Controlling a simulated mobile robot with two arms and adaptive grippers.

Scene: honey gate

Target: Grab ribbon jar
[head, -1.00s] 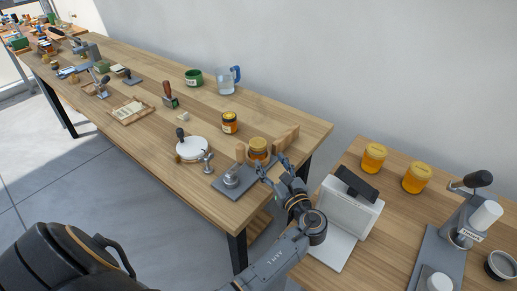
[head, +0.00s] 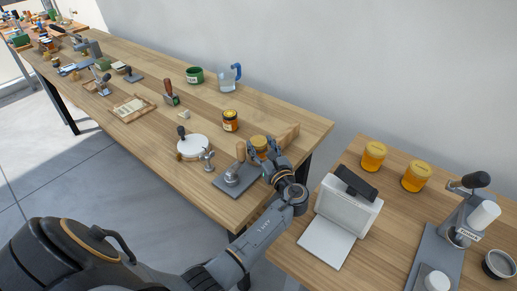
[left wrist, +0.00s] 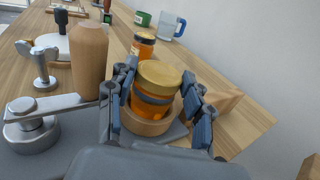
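An amber jar with a golden lid (head: 259,142) stands upright in a round wooden seat on a grey fixture plate near the table's right end. In the left wrist view the jar (left wrist: 156,90) shows a grey band around its middle, which may be the ribbon. My left gripper (head: 268,152) is at this jar. In the left wrist view its fingers (left wrist: 160,105) are spread on either side of the jar, with the jar between them; a firm grip does not show. My right gripper is not in view.
A wooden handle (left wrist: 90,52) on a metal lever stands close left of the fingers. A wooden wedge (head: 287,136) is behind the jar. Another labelled jar (head: 230,121) stands further back. Two more jars (head: 373,155) (head: 414,176) stand on the right table.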

